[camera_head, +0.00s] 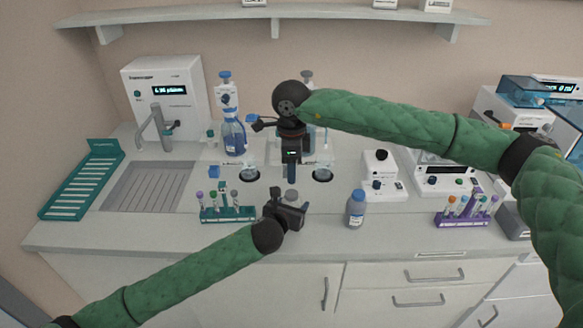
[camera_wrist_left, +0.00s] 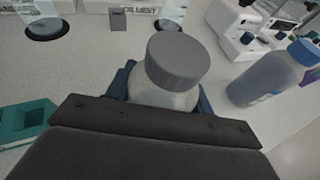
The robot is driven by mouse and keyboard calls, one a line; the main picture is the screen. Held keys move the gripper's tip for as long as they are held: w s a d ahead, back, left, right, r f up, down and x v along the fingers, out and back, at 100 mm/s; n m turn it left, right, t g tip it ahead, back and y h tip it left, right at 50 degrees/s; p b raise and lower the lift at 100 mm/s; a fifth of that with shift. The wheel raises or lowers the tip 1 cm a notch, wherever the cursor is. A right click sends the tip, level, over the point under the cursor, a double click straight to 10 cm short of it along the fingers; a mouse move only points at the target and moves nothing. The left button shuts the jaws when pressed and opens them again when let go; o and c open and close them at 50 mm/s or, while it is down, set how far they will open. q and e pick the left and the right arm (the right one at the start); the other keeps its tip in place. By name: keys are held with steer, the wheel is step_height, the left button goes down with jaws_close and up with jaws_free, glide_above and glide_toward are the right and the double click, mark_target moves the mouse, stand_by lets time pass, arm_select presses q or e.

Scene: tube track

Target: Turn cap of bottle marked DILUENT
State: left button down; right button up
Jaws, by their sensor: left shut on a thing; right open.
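A bottle with a grey cap (camera_wrist_left: 175,58) stands between the jaws of my left gripper (camera_head: 287,208) in the left wrist view. The jaws are shut on its pale body (camera_wrist_left: 160,95); I see no label on it. In the head view the bottle is mostly hidden by the grippers. A sign reading DILUENT (camera_wrist_left: 142,9) shows on a white block behind it. My right gripper (camera_head: 291,172) is open and points down, above and slightly behind the left one, apart from the cap as far as I can tell.
A blue-capped bottle (camera_head: 355,209) stands to the right. A teal tube rack (camera_head: 228,215) is close on the left, and a purple rack (camera_head: 462,220) is farther right. Two round dark recesses (camera_head: 322,175) lie behind.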

mark_target(292, 193)
steer(key=shift+f, duration=3.95)
steer(key=c, duration=0.8)
steer(key=o, duration=1.1)
steer(key=shift+c, duration=0.2)
steer(key=shift+r, duration=2.25)
